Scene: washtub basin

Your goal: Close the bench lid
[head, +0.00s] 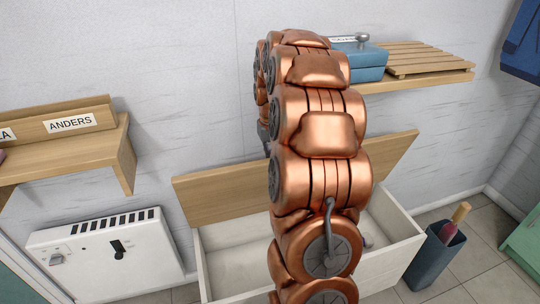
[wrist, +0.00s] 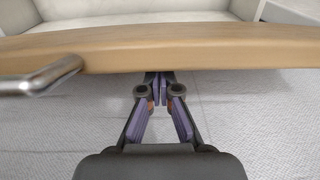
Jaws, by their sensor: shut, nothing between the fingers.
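The bench lid (head: 220,193) is a light wooden board, raised and tilted up at the back of the white bench (head: 390,270), whose inside shows. In the wrist view the lid's edge (wrist: 200,50) runs across the frame, with a silver handle (wrist: 42,78) at left. My gripper (wrist: 160,88) is shut and empty. Its fingertips are at the lid's edge and partly hidden by it, with the wall side below them; I cannot tell whether they touch. In the head view my arm covers the lid's middle and most of the gripper.
A wooden shelf (head: 80,155) with an ANDERS label is at left above a white heater (head: 105,255). A slatted shelf (head: 425,70) with a blue box (head: 365,65) is above right. A dark bin (head: 435,255) stands right of the bench. The wall is close behind the lid.

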